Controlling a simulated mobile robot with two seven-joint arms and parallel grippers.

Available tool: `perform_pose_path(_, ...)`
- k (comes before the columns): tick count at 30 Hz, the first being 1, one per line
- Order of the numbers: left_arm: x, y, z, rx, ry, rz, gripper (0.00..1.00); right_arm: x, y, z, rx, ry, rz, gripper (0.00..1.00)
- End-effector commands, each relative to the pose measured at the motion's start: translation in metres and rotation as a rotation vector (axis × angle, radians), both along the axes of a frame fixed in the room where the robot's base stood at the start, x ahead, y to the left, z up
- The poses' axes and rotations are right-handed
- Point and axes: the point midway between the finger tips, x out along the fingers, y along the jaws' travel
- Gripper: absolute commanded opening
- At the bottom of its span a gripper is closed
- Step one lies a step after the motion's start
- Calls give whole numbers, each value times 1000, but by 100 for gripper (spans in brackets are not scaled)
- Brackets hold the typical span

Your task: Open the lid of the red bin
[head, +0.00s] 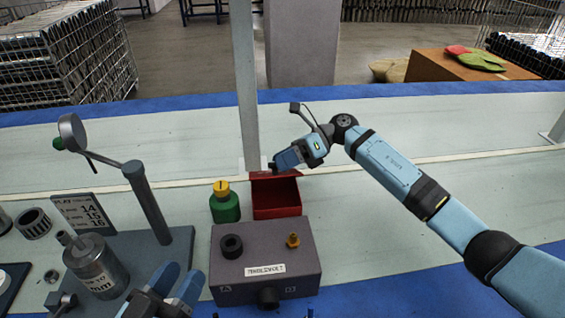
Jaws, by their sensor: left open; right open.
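The red bin (277,206) stands on the light table behind the grey box. Its lid (290,175) is raised along the back edge, and the dark red inside of the bin shows. My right gripper (276,167) is open at the top edge of the lid, coming in from the right; I cannot tell whether it touches the lid. My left gripper (172,288) is open and empty at the bottom of the view, left of the grey box and well away from the bin.
A green bottle with a yellow cap (225,203) stands just left of the bin. A grey box (265,262) with a black ring and brass fitting is in front. A gauge stand (147,205) and metal cylinder (97,268) are at left. The table's right side is mostly clear.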

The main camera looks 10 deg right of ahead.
Motion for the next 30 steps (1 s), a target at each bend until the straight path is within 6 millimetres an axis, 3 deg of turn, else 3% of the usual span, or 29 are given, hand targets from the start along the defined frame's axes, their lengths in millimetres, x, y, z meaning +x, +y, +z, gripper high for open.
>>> perform_pose_path(9,0,0,1,0,-1,-1,43,-1,3,-1,0,0,0,58)
perform_pose_path(17,0,0,1,1,-3,-1,43,-1,3,-1,0,1,0,1)
perform_pose_path(30,1,1,9,-5,-21,4,43,5,3,7,0,82,0,0)
